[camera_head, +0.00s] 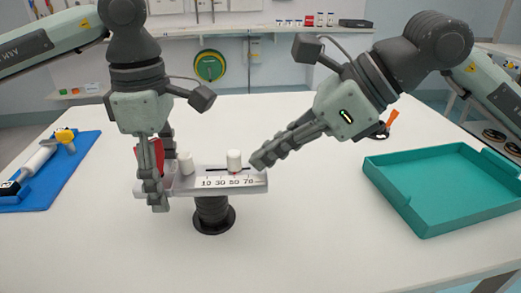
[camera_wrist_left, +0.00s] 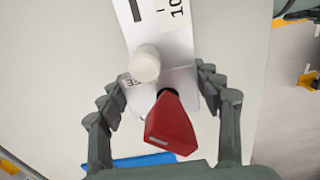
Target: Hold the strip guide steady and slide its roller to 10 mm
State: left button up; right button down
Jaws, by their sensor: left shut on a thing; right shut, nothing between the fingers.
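The strip guide (camera_head: 196,188) is a pale grey plate on a black ribbed stand (camera_head: 213,214), with a slot and a scale marked 10, 30, 50, 70. Its white roller (camera_head: 234,160) stands upright on the slot, with a red mark at about 50. A second white roller (camera_head: 185,163) stands near the left end; it also shows in the left wrist view (camera_wrist_left: 144,64). A red lever (camera_wrist_left: 170,125) is at that end. My left gripper (camera_head: 158,187) is shut on the guide's left end, one finger on each side. My right gripper (camera_head: 260,162) is shut and empty, just right of the sliding roller, near the guide's right end.
A teal tray (camera_head: 443,222), empty, lies on the white table at the right. A blue mat (camera_head: 45,190) with a white and yellow tool (camera_head: 42,160) lies at the left. The table in front of the guide is clear. Shelves stand behind.

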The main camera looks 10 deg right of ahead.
aim_at(234, 161)
jog(key=shift+w+a, duration=0.25)
jog(key=shift+a, duration=0.25)
jog(key=a, duration=0.4)
jog(key=shift+w+a, duration=0.1)
jog(key=shift+a, duration=0.2)
pick_arm(q)
jog(key=shift+d, duration=0.1)
pick_arm(e)
jog(key=shift+a, duration=0.2)
